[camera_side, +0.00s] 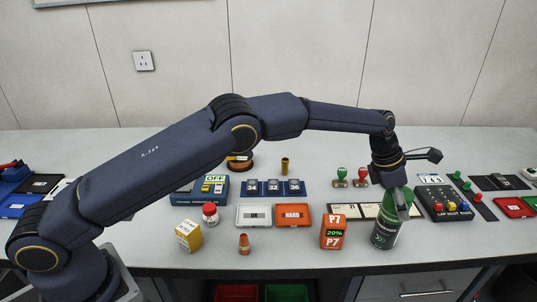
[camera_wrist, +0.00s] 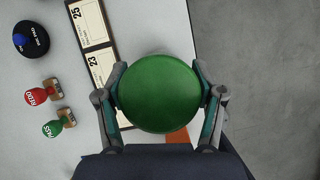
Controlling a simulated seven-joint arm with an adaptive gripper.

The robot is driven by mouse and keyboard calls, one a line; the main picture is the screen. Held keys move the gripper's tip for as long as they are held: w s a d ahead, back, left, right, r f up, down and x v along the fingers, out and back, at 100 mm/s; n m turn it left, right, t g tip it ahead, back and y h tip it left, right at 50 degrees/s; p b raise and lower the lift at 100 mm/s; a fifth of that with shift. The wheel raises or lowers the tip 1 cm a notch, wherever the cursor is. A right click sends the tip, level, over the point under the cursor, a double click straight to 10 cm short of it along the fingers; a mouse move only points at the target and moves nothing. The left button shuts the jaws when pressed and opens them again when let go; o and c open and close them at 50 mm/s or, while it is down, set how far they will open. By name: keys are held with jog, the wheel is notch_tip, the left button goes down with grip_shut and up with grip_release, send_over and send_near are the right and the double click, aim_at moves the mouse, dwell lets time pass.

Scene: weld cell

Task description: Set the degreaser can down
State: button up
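The degreaser can (camera_side: 386,232) is green with a dark label band and stands nearly upright at the front right of the bench. In the wrist view its round green top (camera_wrist: 156,93) fills the middle. My gripper (camera_side: 397,206) comes down over the can from above. Its two fingers press on opposite sides of the can in the wrist view. The can's base is at or very near the bench top; I cannot tell if it touches.
An orange P7 box (camera_side: 333,233) stands left of the can. A strip of numbered cards (camera_side: 367,211) lies behind it, with red and green stamps (camera_side: 341,177) farther back. A dark button box (camera_side: 444,203) is to the right. The bench's front edge (camera_side: 400,268) is close.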

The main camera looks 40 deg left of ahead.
jog(key=o, duration=0.4)
jog(key=shift+r, duration=0.2)
jog(key=v, duration=1.2)
jog(key=s+a+r+m+t+y, duration=0.1)
jog(key=s+a+r+m, duration=0.9)
jog(key=a, duration=0.4)
jog(key=s+a+f+m+y, duration=0.1)
jog(key=s+a+m, duration=0.3)
jog(key=s, duration=0.4)
jog(key=s+a+f+m+t+y, duration=0.1)
jog(key=s+a+m, duration=0.3)
jog(key=s, duration=0.5)
jog(key=s+a+f+m+y, duration=0.1)
jog(key=s+a+f+m, duration=0.2)
jog(key=s+m, duration=0.3)
jog(key=s+a, duration=0.1)
jog(key=s, duration=0.2)
jog(key=shift+s+a+m+t, duration=0.25)
jog(key=shift+a+m+t, duration=0.05)
jog(key=shift+m+t, duration=0.1)
